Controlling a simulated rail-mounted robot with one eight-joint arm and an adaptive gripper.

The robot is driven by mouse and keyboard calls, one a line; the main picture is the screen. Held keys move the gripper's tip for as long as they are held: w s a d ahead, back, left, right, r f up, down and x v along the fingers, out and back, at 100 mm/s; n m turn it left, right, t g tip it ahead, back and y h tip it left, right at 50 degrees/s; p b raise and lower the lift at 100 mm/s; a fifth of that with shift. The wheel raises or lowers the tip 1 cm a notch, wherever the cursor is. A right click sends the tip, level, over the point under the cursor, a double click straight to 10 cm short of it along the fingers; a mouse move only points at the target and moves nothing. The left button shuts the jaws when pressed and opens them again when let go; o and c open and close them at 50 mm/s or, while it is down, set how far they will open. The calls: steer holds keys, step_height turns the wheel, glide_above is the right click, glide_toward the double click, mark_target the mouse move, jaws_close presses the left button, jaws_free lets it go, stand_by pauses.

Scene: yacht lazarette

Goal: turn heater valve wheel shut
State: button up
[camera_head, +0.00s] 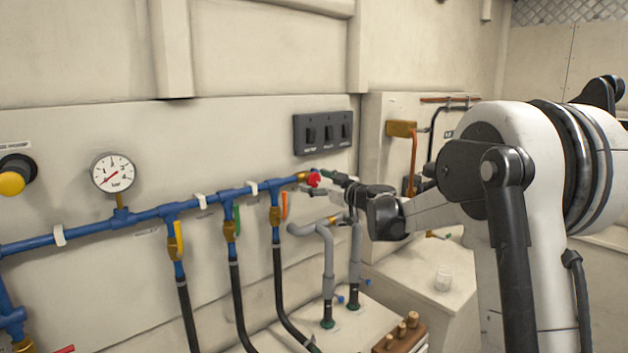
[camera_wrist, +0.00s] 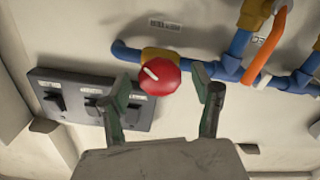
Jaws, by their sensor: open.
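The red valve wheel (camera_head: 314,180) sits at the right end of the blue pipe, on a brass body. In the wrist view the red wheel (camera_wrist: 160,77) shows a white mark on its face and lies between the two fingertips. My gripper (camera_head: 322,183) is open with its fingers pointing at the wheel from the right. In the wrist view the gripper (camera_wrist: 161,82) has a finger on each side of the wheel, with a visible gap on both sides. I cannot tell whether the fingertips reach past the wheel's rim.
A black switch panel (camera_head: 323,132) is on the wall just above the wheel. The blue pipe (camera_head: 150,213) carries yellow, green and orange lever valves and a pressure gauge (camera_head: 113,172). Grey pipes (camera_head: 328,262) stand below my gripper.

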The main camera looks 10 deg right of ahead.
steer(key=shift+w+a, duration=0.25)
steer(key=shift+w, duration=0.2)
steer(key=c, duration=1.2)
